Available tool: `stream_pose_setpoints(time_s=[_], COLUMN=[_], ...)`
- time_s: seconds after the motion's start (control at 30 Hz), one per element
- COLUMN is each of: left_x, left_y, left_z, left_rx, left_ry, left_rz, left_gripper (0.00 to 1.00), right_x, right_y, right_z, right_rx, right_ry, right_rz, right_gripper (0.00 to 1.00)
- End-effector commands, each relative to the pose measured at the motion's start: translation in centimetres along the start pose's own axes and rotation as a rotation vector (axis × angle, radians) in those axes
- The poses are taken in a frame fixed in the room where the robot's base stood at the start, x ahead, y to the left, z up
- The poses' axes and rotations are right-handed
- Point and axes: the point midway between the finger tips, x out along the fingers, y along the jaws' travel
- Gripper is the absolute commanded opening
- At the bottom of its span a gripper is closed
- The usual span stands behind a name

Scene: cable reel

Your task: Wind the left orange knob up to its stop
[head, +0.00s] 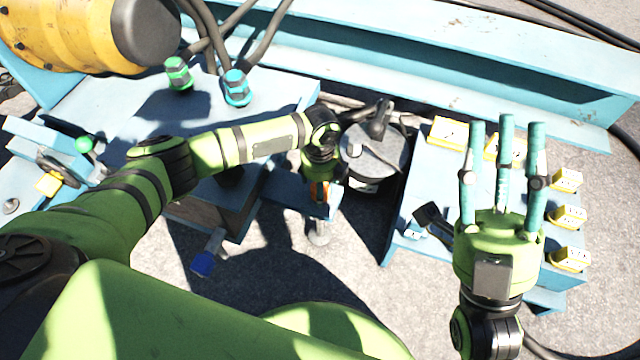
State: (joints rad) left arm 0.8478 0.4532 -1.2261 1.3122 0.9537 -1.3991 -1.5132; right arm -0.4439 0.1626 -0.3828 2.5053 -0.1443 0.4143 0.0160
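A small patch of orange (318,190) shows below my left wrist in the head view. It looks like part of the orange knob, and most of it is hidden by my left gripper. My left gripper (324,192) points down right over it, beside a blue block. Its fingers are too small and covered to tell whether they are closed on the knob. My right gripper (505,165) is raised at the right with its teal fingers extended and apart. It is empty and well away from the knob.
A grey drum-shaped part (374,152) with a black handle stands just right of my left gripper. Several yellow boxes (448,132) line the blue panel under my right gripper. A blue-tipped lever (204,262) sticks out at the lower left.

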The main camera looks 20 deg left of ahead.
Motion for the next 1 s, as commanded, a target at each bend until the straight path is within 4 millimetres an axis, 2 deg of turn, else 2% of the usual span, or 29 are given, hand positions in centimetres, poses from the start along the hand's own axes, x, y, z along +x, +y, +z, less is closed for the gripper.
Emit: stream_pose_setpoints(time_s=[0.2, 0.23, 0.27, 0.3, 0.37, 0.77, 0.87, 1.0], left_x=[0.0, 0.0, 0.0, 0.0, 0.0, 0.0, -0.1, -0.2], left_y=[0.0, 0.0, 0.0, 0.0, 0.0, 0.0, 0.1, 0.0], left_z=[0.0, 0.0, 0.0, 0.0, 0.0, -0.1, -0.1, -0.2], left_rx=[0.000, 0.000, 0.000, 0.000, 0.000, -0.020, -0.042, -0.090], left_ry=[0.000, 0.000, 0.000, 0.000, 0.000, 0.002, 0.003, 0.004], left_rz=[0.000, 0.000, 0.001, 0.001, 0.000, 0.001, 0.002, 0.002], left_gripper=[0.74, 0.66, 0.54, 0.38, 0.18, 0.17, 0.17, 0.17], right_x=[0.0, 0.0, 0.0, 0.0, 0.0, 0.3, 0.2, -0.3], right_y=[0.0, 0.0, 0.0, 0.0, 0.0, 0.0, 0.2, 1.1], right_z=[-0.1, -0.1, -0.1, -0.1, 0.0, 0.0, 1.6, 5.3], right_rx=[0.000, 0.000, 0.000, 0.000, 0.000, -0.004, -0.003, -0.010], right_ry=[0.002, 0.002, 0.002, 0.002, 0.001, -0.014, -0.105, -0.302], right_rz=[0.000, 0.000, 0.000, 0.000, 0.000, -0.002, 0.003, 0.025], right_gripper=[0.40, 0.40, 0.40, 0.40, 0.40, 0.40, 0.40, 0.40])
